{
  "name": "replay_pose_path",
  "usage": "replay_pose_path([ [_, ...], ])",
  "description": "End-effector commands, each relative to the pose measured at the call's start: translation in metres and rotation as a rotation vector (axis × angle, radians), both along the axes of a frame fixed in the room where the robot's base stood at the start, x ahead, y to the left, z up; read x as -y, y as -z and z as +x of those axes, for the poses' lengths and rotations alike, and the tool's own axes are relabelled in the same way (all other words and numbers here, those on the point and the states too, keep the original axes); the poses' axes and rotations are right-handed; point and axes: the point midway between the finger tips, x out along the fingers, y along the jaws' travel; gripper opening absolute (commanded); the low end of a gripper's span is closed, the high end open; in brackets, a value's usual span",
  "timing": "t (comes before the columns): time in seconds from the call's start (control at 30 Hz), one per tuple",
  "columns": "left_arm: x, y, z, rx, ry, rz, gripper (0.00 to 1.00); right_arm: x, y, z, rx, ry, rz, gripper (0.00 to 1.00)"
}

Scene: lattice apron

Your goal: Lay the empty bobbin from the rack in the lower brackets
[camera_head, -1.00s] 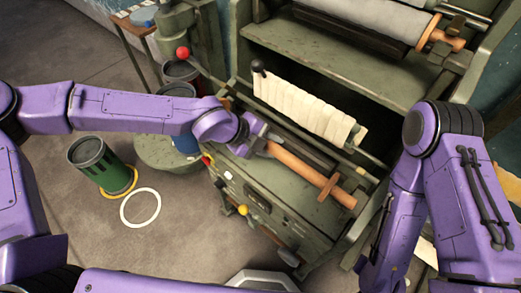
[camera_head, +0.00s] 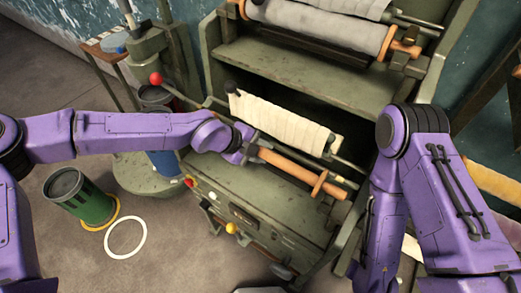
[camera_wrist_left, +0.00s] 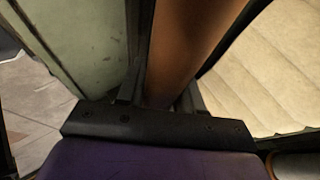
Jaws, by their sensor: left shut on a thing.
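In the left wrist view the bobbin's smooth brown shaft (camera_wrist_left: 185,45) stands between the fingers (camera_wrist_left: 160,92). The lower brackets cannot be made out clearly; the bobbin and arm cover part of that area. My right arm stands at the right, and its gripper is not visible.
A roll of white cloth (camera_head: 285,122) hangs close behind the bobbin. A grey cloth roll (camera_head: 320,28) lies on the upper part of the green machine (camera_head: 300,65). A red ball-topped lever (camera_head: 156,78) and a green bin (camera_head: 85,198) are at the left.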

Motion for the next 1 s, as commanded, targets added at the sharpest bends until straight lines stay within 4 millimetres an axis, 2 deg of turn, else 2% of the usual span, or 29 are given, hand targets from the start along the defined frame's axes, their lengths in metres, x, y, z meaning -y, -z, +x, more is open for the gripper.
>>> replay_pose_path([
  [0.57,-0.002,-0.004,-0.001,0.002,0.000,-0.001,0.00,0.000,-0.001,0.000,0.000,0.000,0.000,0.43],
  [1.0,-0.002,0.011,-0.001,0.002,0.000,-0.001,0.00,0.000,0.011,0.000,0.000,0.000,0.000,0.43],
])
